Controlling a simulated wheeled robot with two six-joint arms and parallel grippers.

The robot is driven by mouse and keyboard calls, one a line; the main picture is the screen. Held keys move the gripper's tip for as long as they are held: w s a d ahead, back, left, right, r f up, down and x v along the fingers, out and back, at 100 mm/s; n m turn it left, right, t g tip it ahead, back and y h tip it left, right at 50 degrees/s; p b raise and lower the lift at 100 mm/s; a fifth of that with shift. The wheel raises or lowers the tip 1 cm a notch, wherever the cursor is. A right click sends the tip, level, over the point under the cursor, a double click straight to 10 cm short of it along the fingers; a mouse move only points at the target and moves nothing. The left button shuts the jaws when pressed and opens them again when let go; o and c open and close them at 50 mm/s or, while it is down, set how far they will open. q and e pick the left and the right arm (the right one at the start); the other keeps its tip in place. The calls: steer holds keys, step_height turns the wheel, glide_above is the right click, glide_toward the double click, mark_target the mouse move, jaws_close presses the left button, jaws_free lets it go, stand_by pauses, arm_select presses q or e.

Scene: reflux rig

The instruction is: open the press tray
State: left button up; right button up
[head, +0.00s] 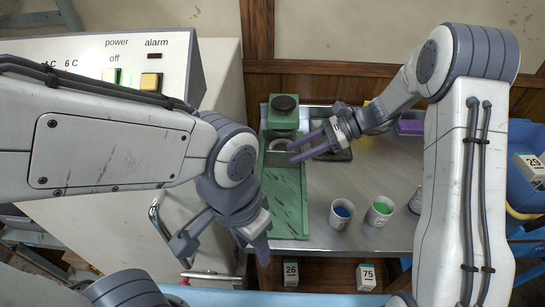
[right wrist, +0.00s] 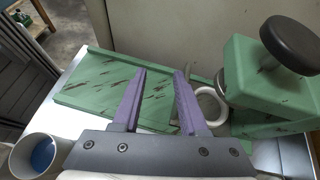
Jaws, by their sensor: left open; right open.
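The green press (head: 284,118) with a black round knob stands at the back of the metal bench; it also shows in the right wrist view (right wrist: 262,85). A long scuffed green tray-like plate with raised edges (head: 288,205) extends from it towards the front. A white ring (right wrist: 208,104) sits at the foot of the press, where the plate meets it; I cannot tell what it is fixed to. My right gripper (head: 291,154) is open and empty, over the plate beside the ring. My left gripper (head: 258,243) is open near the plate's front left edge, partly hidden by its arm.
A cup with blue contents (head: 342,212) and one with green contents (head: 380,209) stand right of the plate. A purple box (head: 409,127) is at the back right. A white cabinet (head: 222,75) closes off the left.

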mark_target(272, 165)
steer(key=w, duration=0.1)
steer(key=w+d+f+m+t+y, duration=0.1)
steer(key=w+d+m, duration=0.1)
steer(key=shift+w+d+f, duration=0.2)
steer(key=shift+w+f, duration=0.05)
steer(key=shift+f, duration=0.1)
steer(key=shift+w+m+t+y, duration=0.25)
steer(key=shift+m+t+y, duration=0.05)
steer(key=x, duration=1)
steer(key=shift+a+f+p, duration=0.1)
steer(key=shift+a+p, duration=0.05)
steer(key=shift+p, duration=0.15)
jaws_close()
